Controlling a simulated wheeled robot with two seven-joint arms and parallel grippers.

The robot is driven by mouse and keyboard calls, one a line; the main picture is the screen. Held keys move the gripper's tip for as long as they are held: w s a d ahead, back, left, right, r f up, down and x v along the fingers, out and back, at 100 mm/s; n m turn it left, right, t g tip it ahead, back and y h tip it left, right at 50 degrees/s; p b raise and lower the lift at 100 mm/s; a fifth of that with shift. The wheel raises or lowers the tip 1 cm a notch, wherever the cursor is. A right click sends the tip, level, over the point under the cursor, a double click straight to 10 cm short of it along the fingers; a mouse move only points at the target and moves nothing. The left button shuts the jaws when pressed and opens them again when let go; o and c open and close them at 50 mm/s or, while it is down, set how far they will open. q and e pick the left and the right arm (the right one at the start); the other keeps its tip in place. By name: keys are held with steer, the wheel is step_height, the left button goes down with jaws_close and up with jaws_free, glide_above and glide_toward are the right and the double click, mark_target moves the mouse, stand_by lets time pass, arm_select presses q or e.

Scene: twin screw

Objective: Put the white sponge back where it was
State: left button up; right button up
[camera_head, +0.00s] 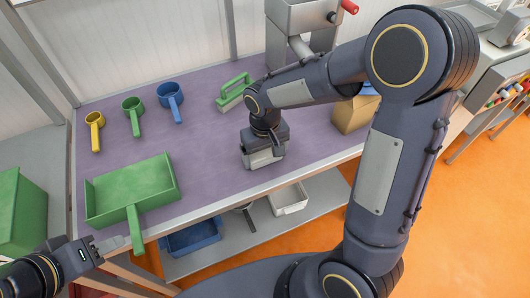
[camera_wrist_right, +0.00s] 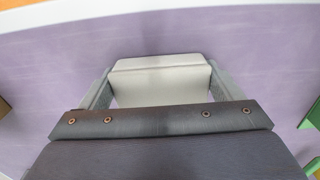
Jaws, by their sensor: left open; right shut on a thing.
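The white sponge (camera_wrist_right: 160,80) is between the two fingers of my right gripper (camera_wrist_right: 160,88) in the right wrist view. The fingers touch its two ends. In the head view my right gripper (camera_head: 264,160) is low over the purple tabletop (camera_head: 205,130), near its front edge. The gripper mostly hides the sponge there, and I cannot tell whether the sponge touches the table. My left gripper (camera_head: 108,246) is open and empty at the lower left, off the table's front edge, close to the green dustpan's handle.
A green dustpan (camera_head: 130,188) lies at the left, its handle over the front edge. Yellow (camera_head: 95,130), green (camera_head: 134,115) and blue (camera_head: 172,98) scoops lie behind it. A green-handled brush (camera_head: 233,92) and a cardboard box (camera_head: 352,115) flank my right arm. The table's middle is clear.

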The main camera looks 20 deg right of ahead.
mark_target(265, 153)
steer(key=shift+f, duration=0.2)
steer(key=o, duration=0.8)
steer(key=shift+r, duration=0.5)
step_height(265, 153, up, 11)
steer(key=p, duration=0.1)
steer(key=s+d+m+t+y, duration=0.1)
steer(key=s+d+t+y, duration=0.1)
steer(key=s, duration=0.7)
steer(key=s+d+r+m+t+y, duration=0.1)
steer(key=s+d+t, duration=0.1)
steer(key=s, duration=0.6)
steer(key=shift+s+d+r+t+y, duration=0.2)
steer(key=shift+s+r+t+y, duration=0.15)
steer(key=shift+t, duration=0.45)
